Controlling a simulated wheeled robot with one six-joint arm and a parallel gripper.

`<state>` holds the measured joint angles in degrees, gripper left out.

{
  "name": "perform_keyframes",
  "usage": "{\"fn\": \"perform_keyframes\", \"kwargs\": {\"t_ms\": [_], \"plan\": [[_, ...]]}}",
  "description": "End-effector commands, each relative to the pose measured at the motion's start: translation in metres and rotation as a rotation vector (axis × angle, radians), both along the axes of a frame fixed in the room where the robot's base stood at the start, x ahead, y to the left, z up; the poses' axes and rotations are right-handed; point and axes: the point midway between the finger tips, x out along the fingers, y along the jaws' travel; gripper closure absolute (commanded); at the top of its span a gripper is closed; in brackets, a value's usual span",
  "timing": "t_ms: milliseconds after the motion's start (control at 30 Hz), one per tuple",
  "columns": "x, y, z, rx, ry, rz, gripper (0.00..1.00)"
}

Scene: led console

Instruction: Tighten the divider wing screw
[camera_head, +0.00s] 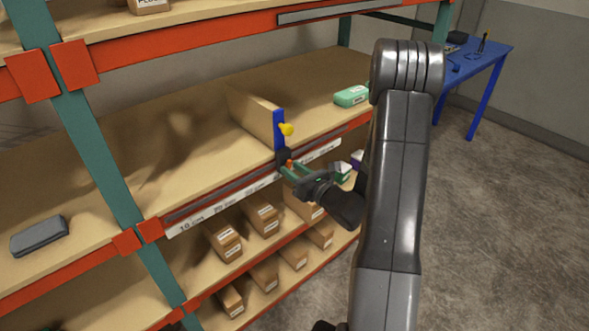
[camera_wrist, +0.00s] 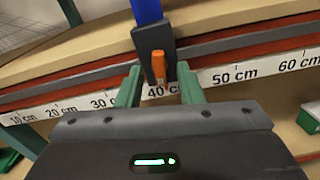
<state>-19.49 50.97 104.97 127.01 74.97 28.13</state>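The divider (camera_head: 252,110) is a thin wooden board standing upright on the middle shelf, with a blue front post (camera_head: 279,129); the post also shows in the wrist view (camera_wrist: 146,11). A black clamp (camera_head: 283,155) joins the post's foot to the shelf edge. The orange wing screw (camera_wrist: 158,64) sticks out of the clamp and looks upright, above the 40 cm mark. My gripper (camera_wrist: 159,80) is open, one green finger on each side of the screw, with visible gaps to it. I cannot tell how deep the screw sits between the fingertips. In the head view my gripper (camera_head: 290,168) is at the clamp.
A printed ruler strip (camera_wrist: 225,75) runs along the shelf edge. A green box (camera_head: 351,96) lies right of the divider, a grey case (camera_head: 39,236) far left. Cardboard boxes (camera_head: 263,219) fill the shelves below.

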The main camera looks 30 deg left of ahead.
Motion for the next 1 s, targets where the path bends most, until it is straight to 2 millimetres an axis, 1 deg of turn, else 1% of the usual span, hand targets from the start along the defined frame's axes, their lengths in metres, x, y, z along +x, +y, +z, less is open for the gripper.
{"fn": "perform_keyframes", "kwargs": {"t_ms": [233,267,400,433,767,1000], "plan": [[0.0003,0.001,-0.0003,0.0,0.0,0.0,0.66],[0.0003,0.001,-0.0003,0.0,0.0,0.0,0.68],[0.0002,0.0009,-0.0003,0.0,0.0,0.0,0.96],[0.0002,0.0009,-0.0003,0.0,0.0,0.0,1.0],[0.0,0.0008,-0.0005,0.011,0.029,0.001,1.0],[-0.0003,0.0009,-0.0006,0.055,0.149,0.001,1.0]]}}
